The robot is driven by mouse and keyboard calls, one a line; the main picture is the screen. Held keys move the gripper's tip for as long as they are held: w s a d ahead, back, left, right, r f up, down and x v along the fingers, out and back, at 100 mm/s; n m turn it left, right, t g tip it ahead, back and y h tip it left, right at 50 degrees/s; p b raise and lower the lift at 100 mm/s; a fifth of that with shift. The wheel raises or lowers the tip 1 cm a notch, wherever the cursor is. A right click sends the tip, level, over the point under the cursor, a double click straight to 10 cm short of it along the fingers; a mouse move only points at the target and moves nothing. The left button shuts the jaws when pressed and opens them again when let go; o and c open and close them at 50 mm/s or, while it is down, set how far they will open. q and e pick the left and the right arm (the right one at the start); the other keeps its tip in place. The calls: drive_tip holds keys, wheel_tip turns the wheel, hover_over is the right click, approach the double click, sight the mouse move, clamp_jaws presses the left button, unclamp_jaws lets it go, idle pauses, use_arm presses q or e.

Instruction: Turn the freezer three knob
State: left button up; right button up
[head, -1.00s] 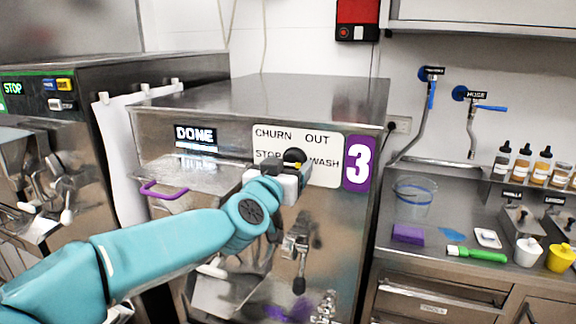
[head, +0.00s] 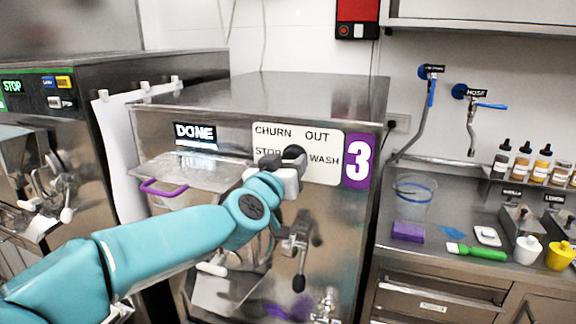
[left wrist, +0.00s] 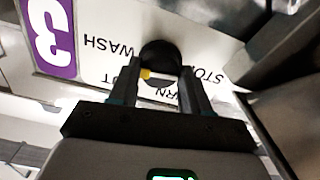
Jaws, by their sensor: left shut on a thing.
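The freezer three knob (head: 294,153) is black and round, on a white label panel (head: 325,147) reading CHURN, OUT, STOP and WASH, beside a purple 3 sign (head: 360,161). My left gripper (head: 284,163) is at the knob and shut on it. In the left wrist view, where the panel appears upside down, the fingers (left wrist: 161,80) lie on both sides of the knob (left wrist: 160,54). A yellow mark (left wrist: 146,73) shows at the knob's edge, on the side toward the partly hidden OUT word. My right gripper is not in view.
The freezer display (head: 195,136) reads DONE. Below it are a purple-handled lid (head: 163,188) and a dispensing lever (head: 299,258). Another freezer (head: 60,140) stands at left. The right counter holds a clear container (head: 414,194), a purple sponge (head: 408,232) and a green brush (head: 482,254).

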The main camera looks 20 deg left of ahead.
use_arm(q)
drive_tip(key=n+b, duration=0.1)
drive_tip(key=n, duration=0.3)
drive_tip(key=n+b, duration=0.1)
drive_tip(key=n, duration=0.4)
drive_tip(key=shift+f, duration=0.1)
drive_tip(key=n+b, duration=0.1)
drive_tip(key=n, duration=0.3)
drive_tip(key=n+b, duration=0.1)
drive_tip(key=n, duration=0.4)
drive_tip(key=n+b, duration=0.1)
drive_tip(key=n, duration=0.2)
drive_tip(key=shift+n, duration=0.3)
drive_tip(key=n+b, duration=0.1)
drive_tip(key=n, duration=0.3)
drive_tip(key=n+b, duration=0.1)
drive_tip(key=n, duration=0.4)
drive_tip(key=shift+b, duration=0.3)
drive_tip(key=shift+n+b, duration=0.4)
drive_tip(key=shift+n, duration=1.4)
